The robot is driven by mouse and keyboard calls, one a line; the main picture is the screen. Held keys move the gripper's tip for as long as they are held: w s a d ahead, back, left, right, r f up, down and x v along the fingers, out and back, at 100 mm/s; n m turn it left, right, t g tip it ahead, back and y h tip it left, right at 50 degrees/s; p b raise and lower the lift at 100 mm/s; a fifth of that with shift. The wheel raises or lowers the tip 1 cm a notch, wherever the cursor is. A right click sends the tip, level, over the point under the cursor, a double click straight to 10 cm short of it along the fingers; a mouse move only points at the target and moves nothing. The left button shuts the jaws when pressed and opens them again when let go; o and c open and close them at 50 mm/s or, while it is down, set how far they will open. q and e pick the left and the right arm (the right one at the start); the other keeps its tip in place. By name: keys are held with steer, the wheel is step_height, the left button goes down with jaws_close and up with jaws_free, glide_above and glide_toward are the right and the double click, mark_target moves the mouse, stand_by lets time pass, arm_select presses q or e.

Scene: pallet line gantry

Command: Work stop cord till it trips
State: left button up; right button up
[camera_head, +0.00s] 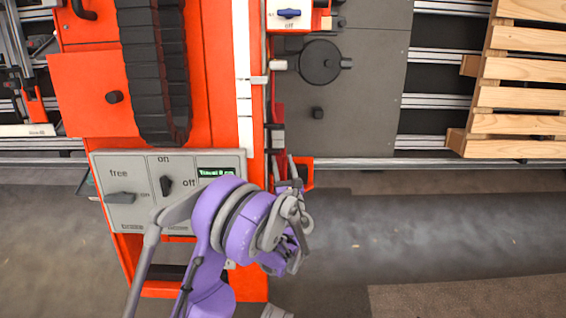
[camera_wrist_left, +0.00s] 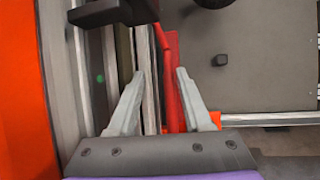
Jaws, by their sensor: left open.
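My left gripper (camera_head: 284,168) is at the right side of the orange column, partly hidden behind my purple wrist. In the left wrist view its two grey fingers (camera_wrist_left: 160,74) stand apart. A long red strip (camera_wrist_left: 173,85), which may be the stop cord or a part beside it, runs up and down in the gap between the fingers in that view. It looks nearer the right finger; I cannot tell whether it touches. In the head view red parts (camera_head: 279,112) show just above the gripper. My right gripper is not in view.
A grey control panel (camera_head: 120,212) with knobs marked free, on and off and a small green display is left of my wrist. A black cable chain (camera_head: 155,60) hangs above it. A dark plate (camera_head: 375,75) and a wooden pallet (camera_head: 520,95) are at the right.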

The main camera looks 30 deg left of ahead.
arm_select(q)
steer(key=shift+s+d, duration=0.1)
steer(key=v, duration=1)
steer(key=shift+s, duration=0.25)
steer(key=shift+d, duration=0.1)
